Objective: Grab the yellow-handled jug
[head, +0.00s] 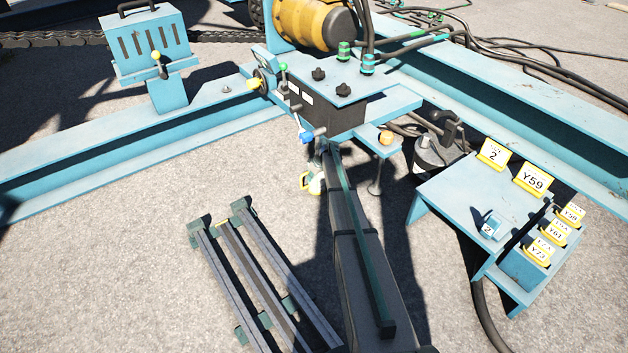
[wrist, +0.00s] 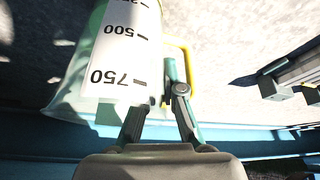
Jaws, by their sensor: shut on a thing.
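The jug (wrist: 85,70) fills the upper left of the wrist view. It is pale, translucent and green-tinted, with a white scale strip reading 500 and 750. Its yellow handle (wrist: 189,70) is on the right side. In the head view the jug (head: 315,184) is small and partly hidden behind my arm, with the yellow handle to its left. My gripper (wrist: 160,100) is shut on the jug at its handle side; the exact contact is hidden. In the head view my arm covers most of the gripper.
A blue bench (head: 455,195) with yellow number tags stands at right. A dark rail rack (head: 265,275) lies on the ground at lower left. A blue beam (head: 120,145) and a control box with levers (head: 335,105) lie beyond the jug. Concrete at left is clear.

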